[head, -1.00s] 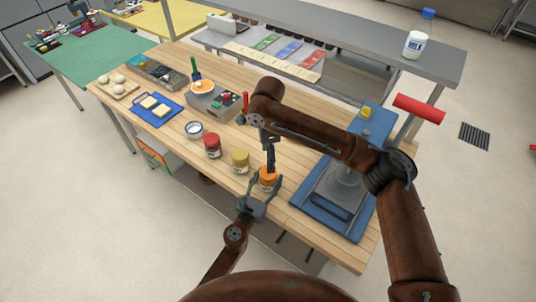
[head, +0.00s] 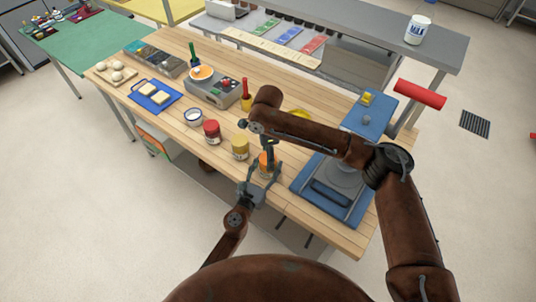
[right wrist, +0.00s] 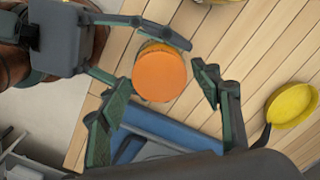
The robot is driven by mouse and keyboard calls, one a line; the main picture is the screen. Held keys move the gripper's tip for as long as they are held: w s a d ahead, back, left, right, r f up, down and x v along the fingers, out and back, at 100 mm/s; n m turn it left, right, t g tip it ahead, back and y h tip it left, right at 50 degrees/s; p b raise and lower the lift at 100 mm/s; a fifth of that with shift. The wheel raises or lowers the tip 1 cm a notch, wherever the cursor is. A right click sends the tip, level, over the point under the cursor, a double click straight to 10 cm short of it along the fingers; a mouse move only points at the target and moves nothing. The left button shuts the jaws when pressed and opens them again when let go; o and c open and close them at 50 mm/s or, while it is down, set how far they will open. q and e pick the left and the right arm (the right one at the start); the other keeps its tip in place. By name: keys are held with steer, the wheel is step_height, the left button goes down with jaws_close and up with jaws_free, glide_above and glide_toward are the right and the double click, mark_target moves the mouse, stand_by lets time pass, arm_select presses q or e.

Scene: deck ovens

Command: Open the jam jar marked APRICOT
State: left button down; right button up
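The orange-lidded jar (head: 265,160) stands upright near the table's front edge, the last in a row of jars; its label is not legible. The right wrist view shows its orange lid (right wrist: 160,74) from above, on the jar. My left gripper (head: 260,177) reaches in from the front, its fingers around the jar body; one finger lies against the jar in the right wrist view, the other is partly hidden. My right gripper (right wrist: 160,105) points down over the lid, its fingers apart on either side and clear of it.
A yellow-lidded jar (head: 240,148) and a red-lidded jar (head: 212,132) stand left of the orange one. A blue board (head: 309,199) with a grey device lies to the right. A yellow pan (right wrist: 293,105) lies behind. A hot plate (head: 213,91) stands farther back.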

arm_select(q)
steer(key=shift+r, duration=0.1)
arm_select(e)
steer(key=c, duration=1.1)
steer(key=shift+o, duration=0.2)
steer(key=n, duration=1.7)
steer(key=shift+w+r+n, duration=0.1)
steer(key=shift+n, duration=0.3)
arm_select(q)
steer(key=shift+d, duration=0.1)
arm_select(e)
steer(key=n, duration=0.3)
steer(key=shift+n, duration=0.3)
steer(key=n, duration=0.7)
steer(key=shift+n, duration=0.4)
arm_select(q)
steer(key=shift+s, duration=0.1)
arm_select(e)
steer(key=n, duration=0.5)
steer(key=shift+n, duration=0.4)
steer(key=n, duration=0.5)
steer(key=shift+n, duration=0.4)
steer(key=n, duration=0.5)
steer(key=shift+r+n, duration=0.1)
steer(key=shift+n, duration=0.3)
steer(key=n, duration=0.3)
steer(key=shift+n, duration=0.3)
steer(key=n, duration=0.3)
steer(key=shift+n, duration=0.4)
